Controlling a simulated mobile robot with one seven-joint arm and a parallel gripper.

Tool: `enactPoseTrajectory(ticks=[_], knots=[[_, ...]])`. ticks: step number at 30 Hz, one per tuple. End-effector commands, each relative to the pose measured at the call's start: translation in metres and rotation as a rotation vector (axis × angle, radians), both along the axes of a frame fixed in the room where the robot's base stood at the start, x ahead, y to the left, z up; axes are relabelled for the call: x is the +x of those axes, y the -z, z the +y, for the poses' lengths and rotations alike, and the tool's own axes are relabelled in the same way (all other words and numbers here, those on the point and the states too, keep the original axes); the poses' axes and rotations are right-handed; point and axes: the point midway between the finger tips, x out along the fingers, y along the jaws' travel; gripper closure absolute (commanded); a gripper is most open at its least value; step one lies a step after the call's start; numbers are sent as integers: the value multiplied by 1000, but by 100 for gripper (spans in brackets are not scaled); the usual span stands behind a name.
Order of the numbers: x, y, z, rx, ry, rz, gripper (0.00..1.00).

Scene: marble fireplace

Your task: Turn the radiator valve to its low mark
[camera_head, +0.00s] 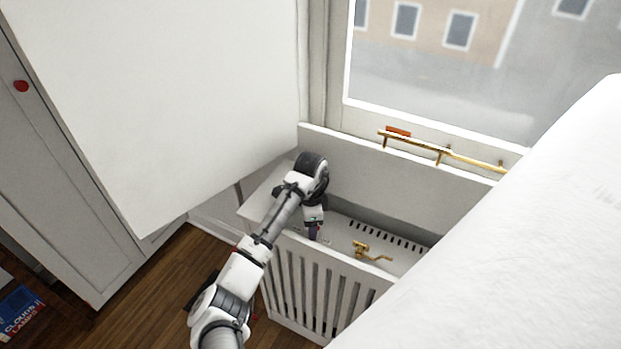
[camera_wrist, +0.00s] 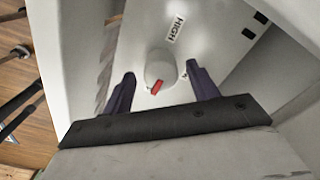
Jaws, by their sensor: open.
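The radiator valve is a white round knob (camera_wrist: 160,66) with a red pointer mark (camera_wrist: 156,88) in the wrist view. The red mark sits on the side of the knob facing my gripper, turned away from the black HIGH label (camera_wrist: 175,28). No low mark is visible. My gripper (camera_wrist: 161,74) is open, with one dark finger on each side of the knob and a gap showing at both. In the head view my gripper (camera_head: 314,231) points down inside the white radiator cover (camera_head: 325,290), and the knob cannot be made out there.
A brass fitting (camera_head: 366,250) lies right of my gripper inside the cover, near a slotted grille (camera_head: 385,235). A brass rail (camera_head: 445,153) runs along the back. A large white panel (camera_head: 190,90) hangs to the left, and a white surface (camera_head: 530,240) fills the right.

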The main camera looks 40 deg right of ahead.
Motion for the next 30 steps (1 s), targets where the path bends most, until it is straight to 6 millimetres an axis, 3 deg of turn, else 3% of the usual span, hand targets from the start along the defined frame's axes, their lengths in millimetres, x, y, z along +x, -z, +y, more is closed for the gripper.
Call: enactPoseTrajectory(ticks=[6, 16, 26, 30], knots=[[0, 22, 0, 1, 0, 1, 41], [0, 25, 0, 0, 1, 0, 41], [0, 25, 0, 0, 0, 0, 84], [0, 24, 0, 0, -4, 0, 86]])
